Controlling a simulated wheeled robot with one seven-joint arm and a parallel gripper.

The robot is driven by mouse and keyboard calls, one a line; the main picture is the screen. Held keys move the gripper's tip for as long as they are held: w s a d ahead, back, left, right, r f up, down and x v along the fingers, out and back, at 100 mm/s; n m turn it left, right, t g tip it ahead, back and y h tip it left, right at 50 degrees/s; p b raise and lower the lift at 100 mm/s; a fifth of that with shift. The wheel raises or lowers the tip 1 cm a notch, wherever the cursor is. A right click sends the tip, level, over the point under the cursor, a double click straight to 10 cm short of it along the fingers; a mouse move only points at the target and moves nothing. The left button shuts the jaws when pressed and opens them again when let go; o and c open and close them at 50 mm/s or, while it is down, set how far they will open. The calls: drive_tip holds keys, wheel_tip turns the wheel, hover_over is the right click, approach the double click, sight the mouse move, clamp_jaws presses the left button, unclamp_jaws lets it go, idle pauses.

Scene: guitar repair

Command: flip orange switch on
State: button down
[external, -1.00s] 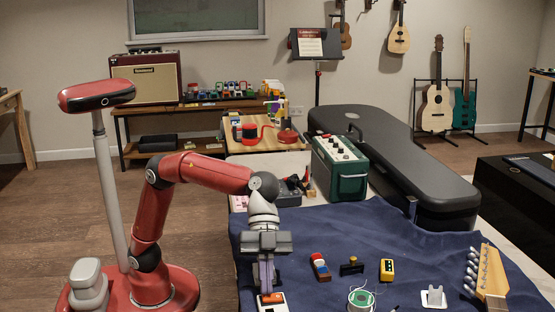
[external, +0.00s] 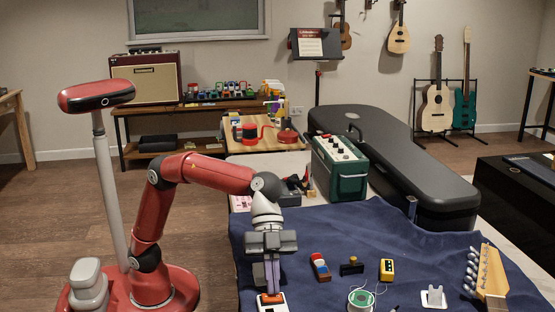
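The orange switch (external: 272,298) sits on a small white block (external: 279,308) at the front left of the blue cloth, at the picture's bottom edge. My gripper (external: 271,290) points down right above the switch. Its fingertips are at or very near the switch's top; I cannot tell whether they touch it. The fingers look close together, but the small view does not show whether they are fully shut. Which way the switch is tipped is too small to tell.
On the blue cloth (external: 330,225), a red and blue item (external: 319,267), a dark clamp-like piece (external: 351,266), a yellow box (external: 387,270) and a wire spool (external: 360,300) lie to the right. A guitar headstock (external: 486,275) is farther right. A green amplifier (external: 340,168) and black case (external: 400,165) stand behind.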

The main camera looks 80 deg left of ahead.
drive_tip(key=r+p, duration=0.4)
drive_tip(key=shift+w, duration=0.3)
drive_tip(key=v, duration=1)
drive_tip(key=shift+w, duration=0.25)
drive_tip(key=shift+f, duration=0.1)
drive_tip(key=shift+s+d+r+g+b, duration=0.1)
drive_tip(key=shift+s+r+g+b, duration=0.15)
drive_tip(key=shift+s+b, duration=0.6)
drive_tip(key=shift+w+f, duration=0.1)
drive_tip(key=shift+w, duration=0.05)
